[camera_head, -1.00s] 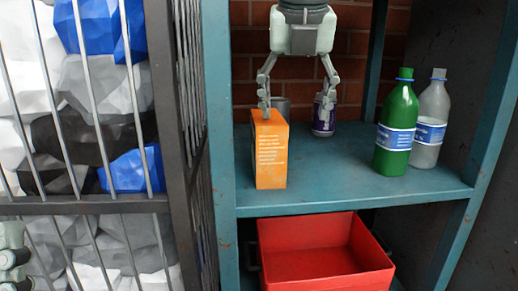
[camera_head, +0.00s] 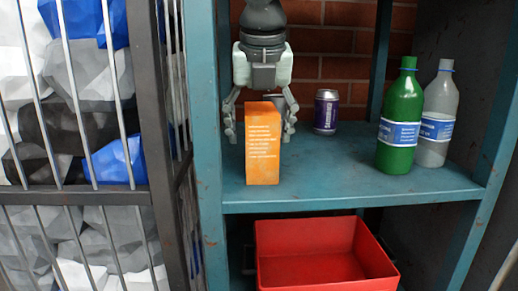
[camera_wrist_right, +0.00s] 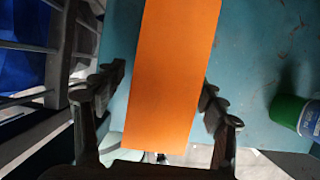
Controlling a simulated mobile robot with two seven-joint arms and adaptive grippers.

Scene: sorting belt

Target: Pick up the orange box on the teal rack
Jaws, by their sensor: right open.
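The orange box (camera_head: 262,150) stands upright on the shelf of the teal rack (camera_head: 340,190), near its left side. My right gripper (camera_head: 260,130) points down from above with its fingers spread, one on each side of the box. In the right wrist view the orange box (camera_wrist_right: 172,75) lies between the two open fingers of my right gripper (camera_wrist_right: 163,95), with visible gaps on both sides. My left gripper is not in view.
A purple can (camera_head: 326,112) stands behind and to the right. A green bottle (camera_head: 398,125) and a clear grey bottle (camera_head: 437,115) stand at the shelf's right. A red bin (camera_head: 320,262) sits below. A barred cage (camera_head: 160,110) is at the left.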

